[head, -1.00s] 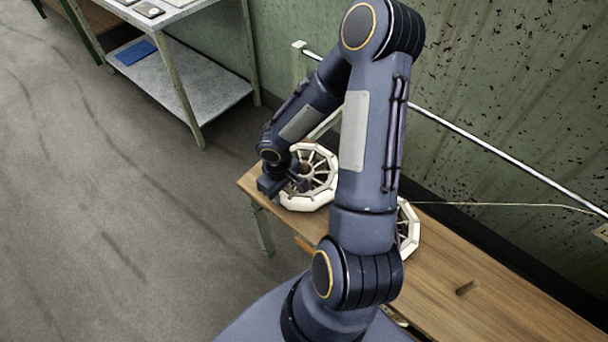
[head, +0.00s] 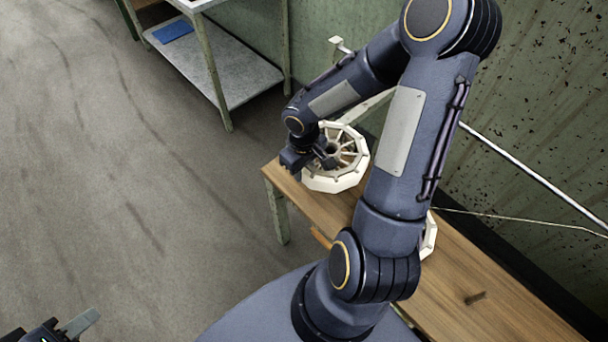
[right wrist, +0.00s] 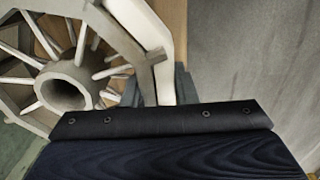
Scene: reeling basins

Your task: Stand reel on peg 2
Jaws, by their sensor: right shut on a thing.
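A white spoked reel (head: 354,178) with a many-sided rim is at the left end of the wooden bench. My right gripper (head: 322,162) is shut on its rim. In the right wrist view the reel's hub (right wrist: 65,86) and spokes show at the left, and a finger (right wrist: 160,82) lies against the rim. I cannot tell whether the reel touches the bench or has a peg inside its hub. A second white reel (head: 430,238) is mostly hidden behind my right arm. A short brown peg (head: 475,298) stands bare on the bench. My left gripper (head: 62,330) is cut off at the bottom left.
The wooden bench (head: 450,285) runs along the green wall, with a metal rail (head: 535,175) above it. A thin cord (head: 510,216) crosses behind. A metal shelf table (head: 222,75) with a blue item (head: 172,30) stands at the back left. The floor at left is clear.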

